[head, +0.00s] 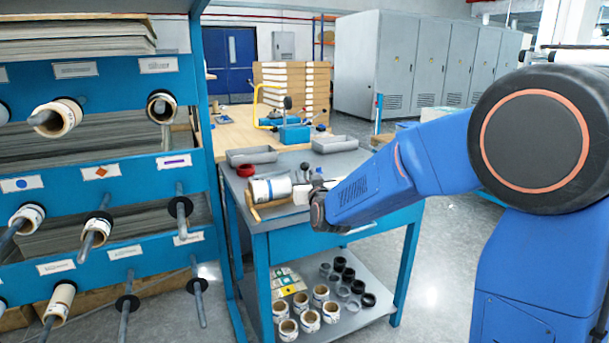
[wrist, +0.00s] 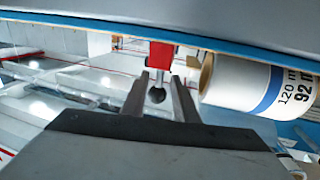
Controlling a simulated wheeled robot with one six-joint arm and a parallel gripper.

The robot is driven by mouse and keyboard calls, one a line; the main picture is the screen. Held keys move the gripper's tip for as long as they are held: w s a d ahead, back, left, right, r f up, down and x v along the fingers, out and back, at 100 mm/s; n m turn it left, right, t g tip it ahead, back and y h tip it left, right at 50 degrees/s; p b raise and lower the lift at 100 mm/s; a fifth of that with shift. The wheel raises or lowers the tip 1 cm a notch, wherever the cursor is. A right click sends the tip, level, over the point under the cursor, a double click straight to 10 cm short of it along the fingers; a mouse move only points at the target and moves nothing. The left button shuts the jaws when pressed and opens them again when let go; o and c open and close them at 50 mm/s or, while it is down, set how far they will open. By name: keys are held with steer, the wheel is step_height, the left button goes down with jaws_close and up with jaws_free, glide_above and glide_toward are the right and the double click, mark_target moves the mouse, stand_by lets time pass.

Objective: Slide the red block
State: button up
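In the wrist view the red block (wrist: 161,56) is upright in the picture, just beyond my fingertips and below a grey and blue edge. A dark round knob (wrist: 157,95) shows under it, between the fingers. My gripper (wrist: 162,78) is open, its two fingers apart on either side of the line to the block. I cannot tell whether either finger touches it. In the head view the end of my arm is over the grey cart's top, and the block and fingertips cannot be made out there.
A white labelled roll (wrist: 247,84) lies close right of the block; in the head view a roll (head: 270,189) lies on the cart (head: 345,160). Grey trays (head: 252,156) are behind. A blue rack (head: 130,179) with rolls on spindles stands left.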

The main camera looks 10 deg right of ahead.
steer(key=s+d, duration=0.1)
steer(key=s, duration=1.4)
steer(key=shift+d, duration=0.35)
steer(key=shift+s, duration=0.1)
steer(key=shift+c, duration=0.3)
steer(key=c, duration=0.5)
steer(key=shift+d+m, duration=0.15)
steer(key=shift+m, duration=0.15)
jaws_close()
steer(key=w+d+r+m+y, duration=0.1)
steer(key=w+d+m, duration=0.25)
steer(key=m, duration=0.35)
steer(key=w+d+r+m, duration=0.2)
steer(key=w+d+m, duration=0.15)
steer(key=m, duration=0.45)
steer(key=shift+t, duration=0.4)
steer(key=w, duration=0.3)
steer(key=w+a, duration=0.1)
steer(key=w, duration=0.2)
steer(key=w+a, duration=0.1)
steer(key=w, duration=0.3)
steer(key=shift+a+r, duration=0.2)
steer(key=shift+r, duration=0.05)
steer(key=shift+s+a+f, duration=0.1)
steer(key=shift+s+a, duration=0.1)
steer(key=shift+a, duration=0.75)
steer(key=shift+s+a+f, duration=0.25)
steer(key=shift+s+a, duration=0.25)
steer(key=shift+a, duration=0.3)
